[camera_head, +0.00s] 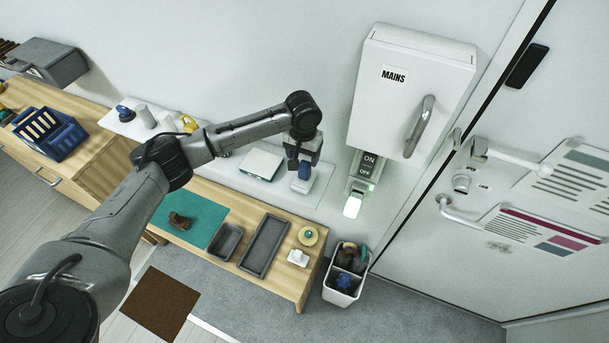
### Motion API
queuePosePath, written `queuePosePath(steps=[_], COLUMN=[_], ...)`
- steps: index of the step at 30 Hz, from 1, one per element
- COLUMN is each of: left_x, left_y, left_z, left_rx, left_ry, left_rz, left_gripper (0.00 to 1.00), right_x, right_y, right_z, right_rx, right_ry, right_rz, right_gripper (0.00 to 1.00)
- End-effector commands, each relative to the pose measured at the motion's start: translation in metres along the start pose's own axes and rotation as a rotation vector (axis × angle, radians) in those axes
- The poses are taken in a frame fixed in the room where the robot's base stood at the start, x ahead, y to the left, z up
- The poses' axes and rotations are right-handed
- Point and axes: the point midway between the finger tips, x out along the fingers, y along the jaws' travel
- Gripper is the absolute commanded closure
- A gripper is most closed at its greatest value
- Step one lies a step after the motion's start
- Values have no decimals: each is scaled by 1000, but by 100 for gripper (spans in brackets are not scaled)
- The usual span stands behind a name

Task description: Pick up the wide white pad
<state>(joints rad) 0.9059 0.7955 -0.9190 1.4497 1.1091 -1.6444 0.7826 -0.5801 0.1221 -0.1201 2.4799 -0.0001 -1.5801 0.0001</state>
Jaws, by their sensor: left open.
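A wide, flat white pad (261,163) with a greenish edge lies on the pale wall shelf, left of my left gripper. My left gripper (303,164) points down over the right part of this shelf. It is open. A small blue object with a pale base (304,174) shows just under or between its fingers; I cannot tell whether they touch it. The pad is apart from the gripper. My right gripper is out of view.
The shelf (318,186) also carries a blue item, white cylinders and a yellow mug (188,123), partly behind my arm. Below, a wooden bench holds a teal mat (206,222), grey trays (264,246) and small items. A white MAINS box (412,85) and switch (366,167) are right of the gripper.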

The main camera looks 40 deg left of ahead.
Motion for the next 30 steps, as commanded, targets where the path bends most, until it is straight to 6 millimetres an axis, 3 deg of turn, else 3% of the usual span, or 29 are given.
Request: queuePosePath(steps=[12, 22, 30], left_x=[45, 52, 51], left_y=[4, 4, 4], left_z=[1, 1, 0], left_rx=[-1, 1, 1], left_ry=[-3, 0, 0], left_rz=[-1, 0, 0], left_gripper=[34, 34, 58], right_x=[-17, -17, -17], right_y=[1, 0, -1], right_z=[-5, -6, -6], right_rx=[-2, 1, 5], right_ry=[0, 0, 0], right_rz=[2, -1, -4], right_gripper=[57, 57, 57])
